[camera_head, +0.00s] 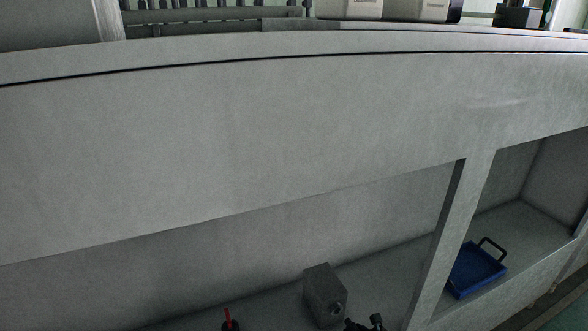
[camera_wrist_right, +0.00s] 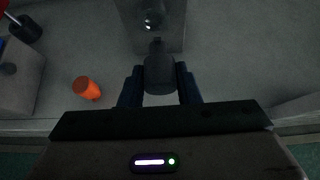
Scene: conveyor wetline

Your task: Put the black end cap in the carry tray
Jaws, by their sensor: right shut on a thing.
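My right gripper (camera_wrist_right: 159,74) is shut on a dark, rounded piece (camera_wrist_right: 159,76) that looks like the black end cap. The piece sits between the two dark blue fingers, in front of a grey block. The carry tray (camera_head: 472,284) is blue with a black handle and stands on the lower shelf in the right compartment, beyond an upright post. Its visible floor looks empty. Dark shapes at the bottom edge of the head view may be my right gripper, mostly cut off. My left gripper is in neither view.
The grey block (camera_head: 322,290) with a round fitting stands on the shelf, left of the post (camera_head: 451,225). A black holder (camera_wrist_right: 25,29) with a red stick and an orange cylinder (camera_wrist_right: 87,88) are to the left. The counter's front panel (camera_head: 220,140) overhangs the shelf.

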